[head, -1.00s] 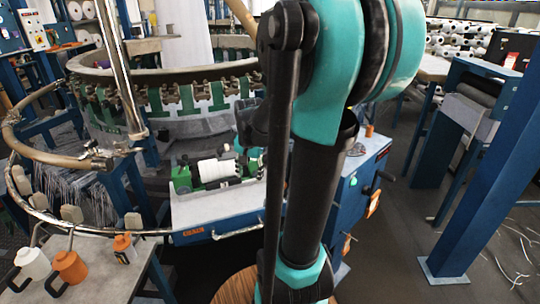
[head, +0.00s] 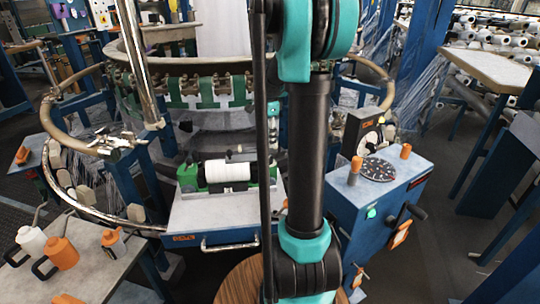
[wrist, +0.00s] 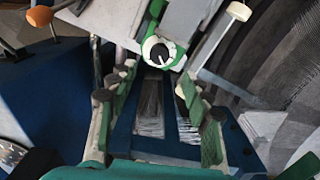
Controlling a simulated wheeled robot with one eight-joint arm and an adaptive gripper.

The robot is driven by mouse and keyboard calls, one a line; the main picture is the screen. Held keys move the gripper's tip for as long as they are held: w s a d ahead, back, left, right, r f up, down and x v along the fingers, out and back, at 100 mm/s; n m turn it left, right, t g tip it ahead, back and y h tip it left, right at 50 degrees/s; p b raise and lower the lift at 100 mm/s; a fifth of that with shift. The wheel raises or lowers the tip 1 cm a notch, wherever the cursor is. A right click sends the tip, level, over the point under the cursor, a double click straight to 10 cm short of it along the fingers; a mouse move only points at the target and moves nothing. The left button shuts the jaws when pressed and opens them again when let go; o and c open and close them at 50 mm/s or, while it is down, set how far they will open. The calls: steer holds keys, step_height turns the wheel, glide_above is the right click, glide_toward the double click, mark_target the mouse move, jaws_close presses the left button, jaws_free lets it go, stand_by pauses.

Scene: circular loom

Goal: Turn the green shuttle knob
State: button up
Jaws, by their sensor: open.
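The green shuttle (head: 184,177) with its white roll (head: 227,172) sits on the grey tray of the loom in the head view. In the wrist view, a round knob (wrist: 160,53) with a black centre, a white ring and a green housing is just beyond the fingertips, near the top middle. I take it to be the shuttle knob. My gripper (wrist: 156,88) is open, with its two fingers apart and the knob ahead of the gap between them. No contact with the knob is visible. My arm hides the gripper in the head view.
A blue cabinet (head: 345,222) with a dial (head: 379,170), orange-topped knobs and a crank stands right of the tray. A chrome post (head: 133,70) and curved rail surround the loom's left side. A side table (head: 100,272) holds bottles. Grey floor is open at right.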

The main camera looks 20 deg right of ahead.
mark_target(269, 157)
step_height(269, 157, down, 8)
steer(key=shift+f, duration=0.25)
steer(key=shift+c, duration=0.4)
jaws_close()
